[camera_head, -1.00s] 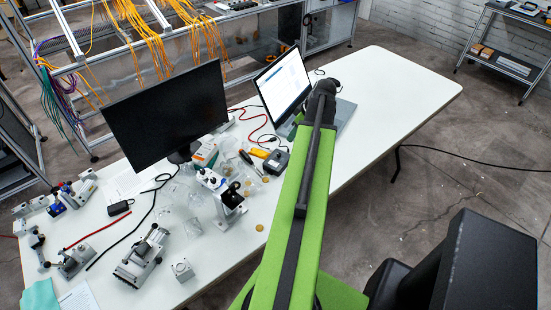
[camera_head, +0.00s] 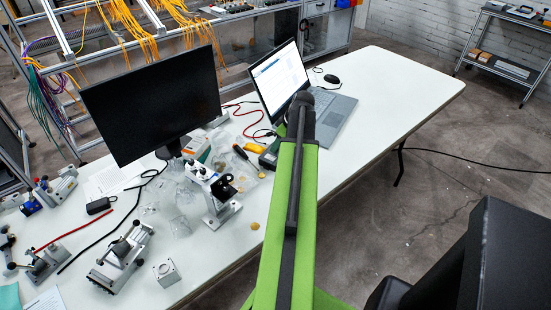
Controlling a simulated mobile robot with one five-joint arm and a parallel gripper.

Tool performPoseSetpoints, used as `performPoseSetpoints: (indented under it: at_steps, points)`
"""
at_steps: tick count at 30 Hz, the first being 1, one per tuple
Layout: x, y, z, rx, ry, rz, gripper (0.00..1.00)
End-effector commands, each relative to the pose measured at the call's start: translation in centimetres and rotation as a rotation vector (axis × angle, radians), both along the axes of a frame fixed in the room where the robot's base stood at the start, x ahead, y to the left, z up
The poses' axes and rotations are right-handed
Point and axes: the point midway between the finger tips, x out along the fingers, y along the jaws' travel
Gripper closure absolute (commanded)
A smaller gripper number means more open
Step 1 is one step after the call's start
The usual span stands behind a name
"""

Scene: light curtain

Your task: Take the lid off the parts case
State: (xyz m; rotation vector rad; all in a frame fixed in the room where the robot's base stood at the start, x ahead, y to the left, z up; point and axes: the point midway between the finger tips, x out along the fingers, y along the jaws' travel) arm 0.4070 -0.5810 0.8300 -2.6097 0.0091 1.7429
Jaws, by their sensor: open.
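I cannot pick out a parts case or its lid for certain on the white table (camera_head: 385,110). A small pale box (camera_head: 196,148) with coloured markings stands beside the monitor's foot; I cannot tell whether it is the case. My green arm reaches from the bottom of the picture over the table's front edge. Its dark far end shows in front of the laptop (camera_head: 335,117). My gripper's jaws do not show; the arm may hide them. The arm also covers part of the table.
A large black monitor (camera_head: 150,100) stands at the left. A grey microscope-like device (camera_head: 219,195), clear plastic pieces, tools, cables and a metal vise (camera_head: 122,256) crowd the left half. The table's right end is clear.

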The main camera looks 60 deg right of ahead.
Motion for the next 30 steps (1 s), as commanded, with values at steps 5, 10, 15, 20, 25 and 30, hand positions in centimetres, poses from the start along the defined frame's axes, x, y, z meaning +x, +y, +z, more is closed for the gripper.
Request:
performPoseSetpoints:
  at_steps: [5, 10, 15, 20, 25, 30]
  points:
    - [0.62, -0.04, -1.85, 0.0, 0.0, -0.001, 0.56]
    - [0.58, -0.02, -1.6, 0.0, 0.0, -0.001, 0.59]
    - [0.56, -0.02, -1.6, 0.0, 0.0, -0.001, 0.81]
    - [0.55, -0.02, -1.6, 0.0, 0.0, -0.001, 1.0]
    - [0.55, -0.03, -1.6, 0.0, 0.0, -0.001, 1.0]
    - [0.55, -0.03, -1.59, 0.0, 0.0, -0.001, 1.0]
